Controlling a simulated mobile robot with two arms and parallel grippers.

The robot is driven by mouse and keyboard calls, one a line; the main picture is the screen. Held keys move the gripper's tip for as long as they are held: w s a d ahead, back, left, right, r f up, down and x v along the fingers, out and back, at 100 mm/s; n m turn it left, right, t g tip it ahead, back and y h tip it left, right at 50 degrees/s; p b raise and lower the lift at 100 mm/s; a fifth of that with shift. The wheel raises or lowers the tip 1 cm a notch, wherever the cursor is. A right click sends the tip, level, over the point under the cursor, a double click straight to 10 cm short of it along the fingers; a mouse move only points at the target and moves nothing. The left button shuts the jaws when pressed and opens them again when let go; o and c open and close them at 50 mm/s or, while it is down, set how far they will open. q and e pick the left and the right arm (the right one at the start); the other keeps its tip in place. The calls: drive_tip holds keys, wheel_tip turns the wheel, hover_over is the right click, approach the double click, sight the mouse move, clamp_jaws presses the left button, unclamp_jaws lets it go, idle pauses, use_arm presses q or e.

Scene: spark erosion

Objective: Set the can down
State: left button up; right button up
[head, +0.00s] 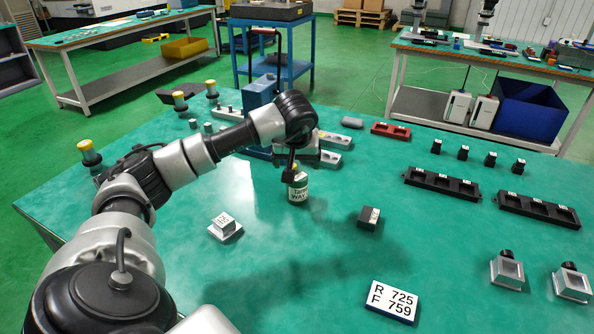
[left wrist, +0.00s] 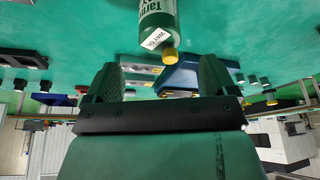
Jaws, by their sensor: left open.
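The can (head: 298,188) is green and white with a "WAY" label and stands upright on the green table (head: 320,260). My left gripper (head: 292,168) is just above and behind the can's top in the head view and partly covers it. In the left wrist view, which looks upside down, the can (left wrist: 157,22) with its yellow cap (left wrist: 170,54) shows beyond the fingertips. The fingers of the left gripper (left wrist: 158,70) are spread, with nothing held between them. My right gripper is not in view.
A small white block (head: 224,226) and a dark block (head: 369,217) stand on either side of the can. A number sign (head: 392,302) lies in front. Black trays (head: 440,186) are at right, and blue-and-grey fixtures (head: 258,93) stand behind. The table between is clear.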

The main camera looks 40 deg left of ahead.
use_arm(q)
drive_tip(key=v, duration=0.4)
drive_tip(key=shift+r, duration=0.2)
idle(0.3)
